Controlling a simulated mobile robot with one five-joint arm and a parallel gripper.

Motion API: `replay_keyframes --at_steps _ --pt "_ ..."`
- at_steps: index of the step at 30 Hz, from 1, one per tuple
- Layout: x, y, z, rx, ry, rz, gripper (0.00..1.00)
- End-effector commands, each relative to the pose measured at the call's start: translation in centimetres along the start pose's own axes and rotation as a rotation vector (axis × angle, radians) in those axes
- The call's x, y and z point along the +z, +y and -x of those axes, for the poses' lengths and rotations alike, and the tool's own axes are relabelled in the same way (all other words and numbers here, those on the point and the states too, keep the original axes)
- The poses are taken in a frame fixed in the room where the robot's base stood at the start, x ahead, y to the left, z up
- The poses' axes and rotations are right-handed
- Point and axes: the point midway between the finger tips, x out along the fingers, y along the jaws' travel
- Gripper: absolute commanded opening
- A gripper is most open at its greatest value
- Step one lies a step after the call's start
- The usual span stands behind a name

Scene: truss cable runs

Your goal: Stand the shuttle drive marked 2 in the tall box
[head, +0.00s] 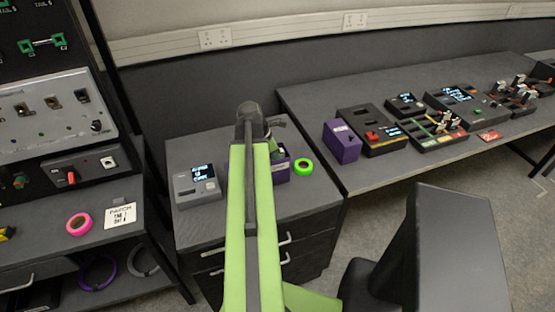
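My green arm reaches away from me over the grey drawer cabinet. My gripper (262,128) is the dark shape at its far end, seen from behind. Its fingertips are hidden, so I cannot tell whether it is open or holds anything. A purple box (278,169) stands on the cabinet, partly hidden by my arm. I cannot make out a shuttle drive or a marking 2; which purple box is the tall box is unclear.
A grey display unit (196,185) and a green tape ring (303,167) flank my arm on the cabinet top (204,228). The right-hand table (375,176) carries dark switch and display units. A left bench holds a pink ring (79,224) and a white card (121,215).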

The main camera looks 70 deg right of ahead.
Motion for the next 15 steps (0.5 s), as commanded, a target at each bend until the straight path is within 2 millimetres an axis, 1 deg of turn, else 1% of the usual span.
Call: replay_keyframes --at_steps 3,14,15 --pt "-0.13 0.0 -0.33 0.0 0.0 0.0 0.0" --pt "-0.1 0.0 -0.28 0.0 0.0 0.0 0.0" --pt "-0.1 0.0 -0.28 0.0 0.0 0.0 0.31"
